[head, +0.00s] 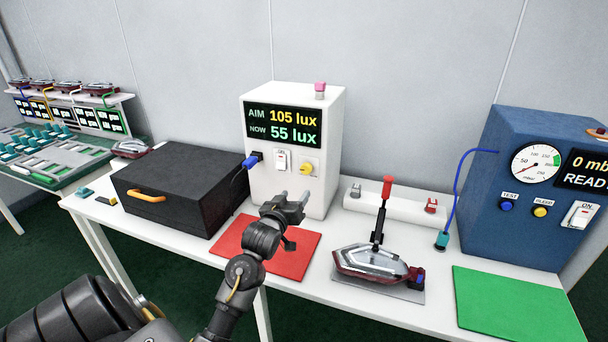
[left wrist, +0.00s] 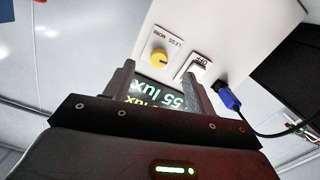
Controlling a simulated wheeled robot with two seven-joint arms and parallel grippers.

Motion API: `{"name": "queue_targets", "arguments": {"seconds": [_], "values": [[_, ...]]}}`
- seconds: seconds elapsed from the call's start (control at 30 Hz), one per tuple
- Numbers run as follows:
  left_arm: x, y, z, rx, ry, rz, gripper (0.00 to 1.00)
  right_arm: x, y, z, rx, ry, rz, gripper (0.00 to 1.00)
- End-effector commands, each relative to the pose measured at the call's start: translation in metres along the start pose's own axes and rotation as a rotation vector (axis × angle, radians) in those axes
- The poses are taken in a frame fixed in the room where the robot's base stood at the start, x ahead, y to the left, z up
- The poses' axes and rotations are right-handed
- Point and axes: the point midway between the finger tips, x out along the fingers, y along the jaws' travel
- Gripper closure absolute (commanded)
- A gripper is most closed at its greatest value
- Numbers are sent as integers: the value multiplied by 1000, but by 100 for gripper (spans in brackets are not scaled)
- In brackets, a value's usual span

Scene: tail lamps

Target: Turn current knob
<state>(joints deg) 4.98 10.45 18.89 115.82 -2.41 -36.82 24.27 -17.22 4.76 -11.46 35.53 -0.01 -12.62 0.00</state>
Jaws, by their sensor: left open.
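The yellow knob (head: 306,169) is on the front of the white box (head: 330,120), right of a white switch (head: 282,160). The box display (head: 283,124) reads AIM 105 lux and NOW 55 lux. My left gripper (head: 293,197) is open and empty, in front of the box and below the knob in the head view. In the left wrist view the knob (left wrist: 159,57) sits on a plate marked LESS and MORE, beyond the fingers (left wrist: 160,85) and apart from them. My right gripper is not in view.
A black box (head: 175,190) with an orange handle stands left, its blue plug (head: 251,162) beside the switch. A red mat (head: 300,246) lies below my gripper. A tail lamp (head: 370,263) in a red-handled clamp and a blue gauge box (head: 530,190) stand right.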

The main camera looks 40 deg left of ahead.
Motion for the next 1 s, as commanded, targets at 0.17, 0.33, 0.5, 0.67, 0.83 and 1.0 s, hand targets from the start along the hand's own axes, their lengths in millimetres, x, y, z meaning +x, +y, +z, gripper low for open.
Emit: {"name": "queue_targets", "arguments": {"seconds": [0.17,0.33,0.5,0.67,0.83,1.0], "values": [[8,-4,-20,-32,59,1,44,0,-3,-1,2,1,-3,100],[16,-4,-21,-31,59,1,44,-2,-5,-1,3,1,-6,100],[43,-4,-23,-30,57,0,44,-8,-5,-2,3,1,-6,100],[74,-4,-25,-30,56,0,44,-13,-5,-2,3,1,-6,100],[100,-4,-25,-29,57,0,44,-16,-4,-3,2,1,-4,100],[113,-4,-25,-29,57,1,44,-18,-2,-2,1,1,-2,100]]}}
